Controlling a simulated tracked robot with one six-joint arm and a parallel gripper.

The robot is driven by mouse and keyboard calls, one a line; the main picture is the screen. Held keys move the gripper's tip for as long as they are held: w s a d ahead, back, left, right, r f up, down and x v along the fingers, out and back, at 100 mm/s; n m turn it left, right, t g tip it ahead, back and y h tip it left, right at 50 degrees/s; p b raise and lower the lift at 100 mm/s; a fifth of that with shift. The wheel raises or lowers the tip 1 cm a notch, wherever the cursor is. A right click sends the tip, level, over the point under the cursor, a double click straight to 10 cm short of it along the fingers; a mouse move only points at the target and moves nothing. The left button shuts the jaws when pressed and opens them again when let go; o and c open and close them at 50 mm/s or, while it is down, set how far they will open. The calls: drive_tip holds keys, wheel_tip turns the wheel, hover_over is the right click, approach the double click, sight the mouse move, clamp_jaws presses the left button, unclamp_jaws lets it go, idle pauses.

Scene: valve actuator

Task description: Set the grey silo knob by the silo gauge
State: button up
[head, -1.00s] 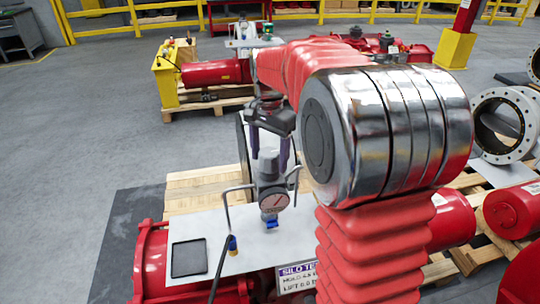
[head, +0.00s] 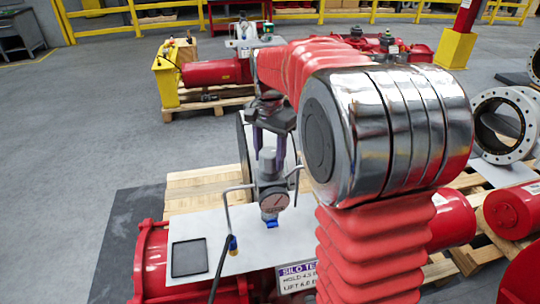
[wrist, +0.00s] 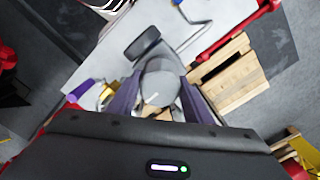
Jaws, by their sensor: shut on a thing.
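The grey silo knob (head: 267,158) stands on top of the regulator above the white plate. The round silo gauge (head: 273,202) faces me below it; its needle is too small to read. My gripper (head: 268,146) points down from above, its purple fingers shut on the grey knob. In the wrist view the grey knob (wrist: 160,80) sits between the purple fingers of my gripper (wrist: 160,95). A label plate (head: 297,277) on the front edge reads "SILO TE…" with partly hidden HOLD and LIFT figures.
Bent pipes flank the regulator. My red arm hides the right side. Open floor lies left.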

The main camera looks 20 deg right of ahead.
sight(269, 151)
drive_tip(key=shift+n, duration=0.4)
drive_tip(key=n, duration=1)
drive_tip(key=shift+r+n, duration=0.1)
drive_tip(key=shift+n, duration=0.3)
drive_tip(key=o, duration=1.1)
drive_tip(key=shift+c, duration=0.2)
wheel_tip(269, 151, up, 14)
drive_tip(key=shift+f, duration=0.2)
